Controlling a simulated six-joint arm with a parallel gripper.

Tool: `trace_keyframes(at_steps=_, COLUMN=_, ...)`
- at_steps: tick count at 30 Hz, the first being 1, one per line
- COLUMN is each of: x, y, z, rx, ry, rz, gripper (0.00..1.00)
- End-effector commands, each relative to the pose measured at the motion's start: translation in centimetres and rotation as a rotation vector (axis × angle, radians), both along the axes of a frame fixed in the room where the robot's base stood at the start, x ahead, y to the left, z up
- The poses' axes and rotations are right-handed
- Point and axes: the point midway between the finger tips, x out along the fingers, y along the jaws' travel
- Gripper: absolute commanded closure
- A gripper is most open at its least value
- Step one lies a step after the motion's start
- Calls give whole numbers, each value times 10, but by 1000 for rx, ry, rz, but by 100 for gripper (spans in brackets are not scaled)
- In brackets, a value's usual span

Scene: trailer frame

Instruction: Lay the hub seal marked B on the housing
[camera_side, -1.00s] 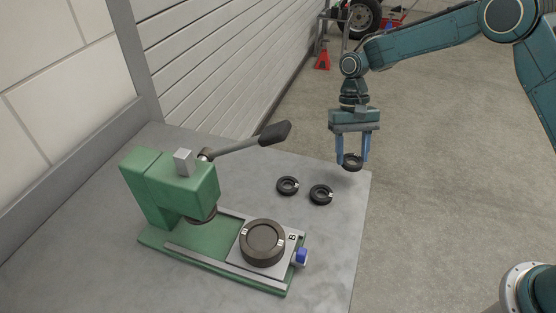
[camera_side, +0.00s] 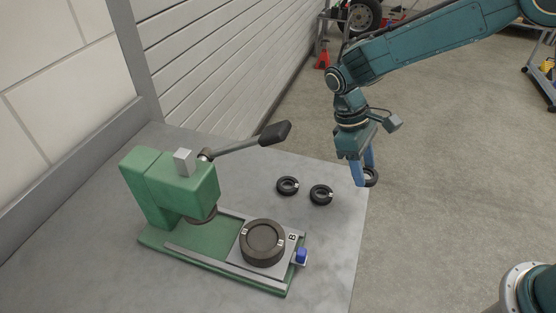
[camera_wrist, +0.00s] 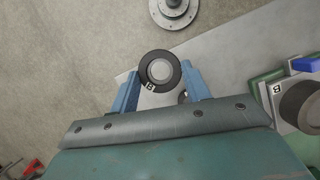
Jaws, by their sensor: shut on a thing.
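My gripper (camera_side: 364,178) is shut on a black ring-shaped hub seal (camera_side: 373,176), held in the air by the right edge of the table. In the wrist view the seal (camera_wrist: 176,72) sits between the blue fingers of my gripper (camera_wrist: 160,76), with a white B mark on its near rim. The housing (camera_side: 262,243) is a dark round cylinder with two light marks on its rim, standing on the press's grey plate (camera_side: 285,262), which bears a B. The housing (camera_wrist: 303,104) is partly cut off at the right of the wrist view.
Two more black seals, a left one (camera_side: 280,187) and a right one (camera_side: 313,195), lie on the grey table (camera_side: 335,230) behind the housing. The green press (camera_side: 170,185) stands left, its lever (camera_side: 245,144) reaching right above the table. A blue knob (camera_side: 301,256) sits at the plate's right end.

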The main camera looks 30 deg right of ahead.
Motion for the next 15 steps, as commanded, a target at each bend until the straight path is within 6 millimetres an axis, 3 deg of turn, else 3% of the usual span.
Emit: trace_keyframes(at_steps=15, x=-50, y=88, z=28, rx=1, ry=-1, rz=581, gripper=75)
